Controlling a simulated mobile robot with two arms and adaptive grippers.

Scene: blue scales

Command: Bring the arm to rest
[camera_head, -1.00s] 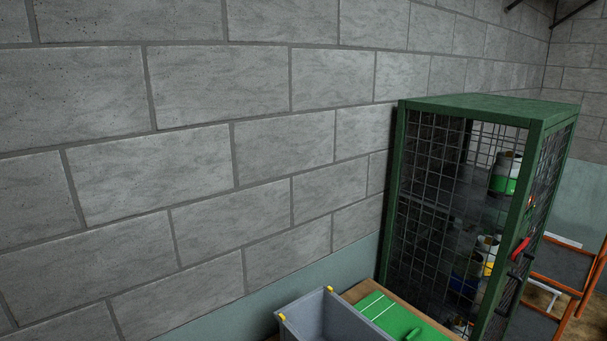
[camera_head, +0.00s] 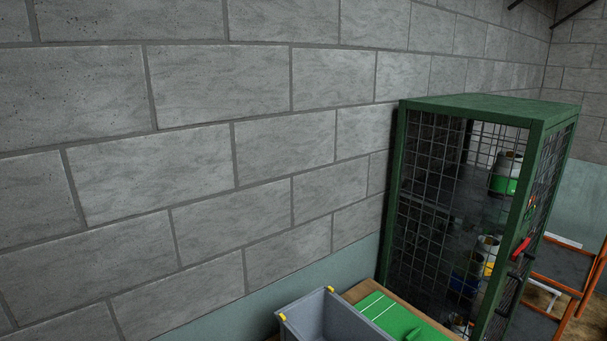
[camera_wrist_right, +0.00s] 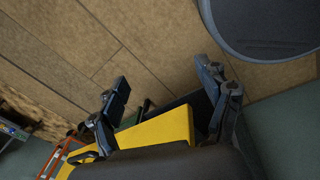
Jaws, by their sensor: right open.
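My right gripper (camera_wrist_right: 165,85) shows in the right wrist view. Its two dark fingers are spread apart, with nothing held between the tips. A yellow part (camera_wrist_right: 165,130) shows behind and between the fingers; I cannot tell what it belongs to. Neither of my arms shows in the head view, and my left gripper is in no view.
The head view shows a grey block wall, a green mesh cabinet (camera_head: 430,200) holding several containers, a grey bin (camera_head: 322,318) and a green board (camera_head: 392,318) at the bottom. An orange frame (camera_head: 560,285) stands at right. A dark round object (camera_wrist_right: 265,25) is near my right gripper.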

